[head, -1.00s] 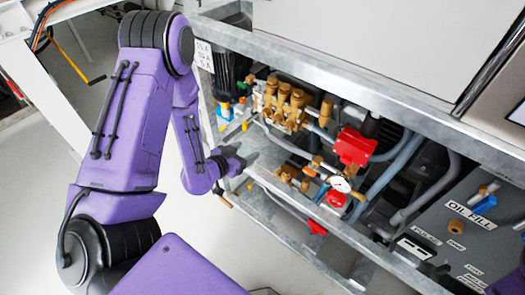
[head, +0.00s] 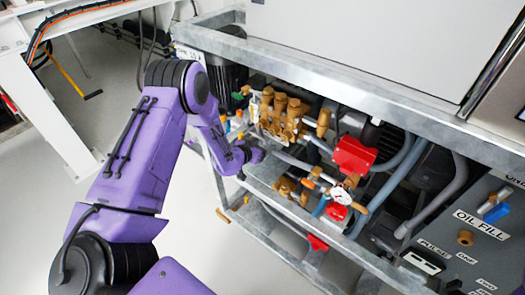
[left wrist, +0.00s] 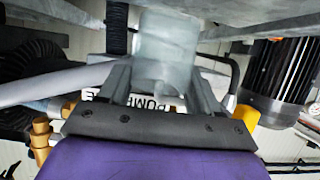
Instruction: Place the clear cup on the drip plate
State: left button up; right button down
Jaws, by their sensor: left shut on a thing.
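My left gripper (head: 254,154) reaches in at the left end of the pump frame, just below the brass pump. In the left wrist view the gripper (left wrist: 163,82) is shut on the clear cup (left wrist: 166,42), a pale see-through cylinder between the two grey fingers. In the head view the cup is too small or hidden to make out. A flat grey metal shelf (head: 266,173) lies under and to the right of the gripper; I cannot tell whether it is the drip plate. My right gripper is not in view.
The brass pump (head: 283,112), a red valve block (head: 353,156), a gauge (head: 350,181) and grey hoses crowd the frame to the right. The galvanised top rail (head: 300,66) runs above. A dark motor (left wrist: 281,70) stands at the right in the wrist view. Open floor lies left.

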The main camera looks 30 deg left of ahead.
pick_arm(q)
jog(key=shift+f, duration=1.45)
jog(key=shift+f, duration=0.15)
jog(key=o, duration=1.1)
jog(key=shift+s+r, duration=0.3)
jog(key=shift+r, duration=0.05)
jog(key=d+v, duration=0.1)
jog(key=v, duration=1)
jog(key=s+d+f+n+g+y, duration=0.2)
jog(key=s+d+f+n+g, duration=0.15)
jog(key=s+f, duration=0.6)
jog(key=s+d+f+n+g, duration=0.1)
jog(key=s+g, duration=0.1)
jog(key=s, duration=0.4)
jog(key=s+d+f+n+g+y, duration=0.1)
jog(key=s+f+g, duration=0.1)
jog(key=s, duration=0.4)
jog(key=s+d+f+n+g+y, duration=0.1)
jog(key=s+n+g, duration=0.1)
jog(key=s, duration=0.4)
jog(key=shift+s+d+f+g+p, duration=0.1)
jog(key=shift+s+f+g+p, duration=0.2)
jog(key=shift+g+p, duration=0.05)
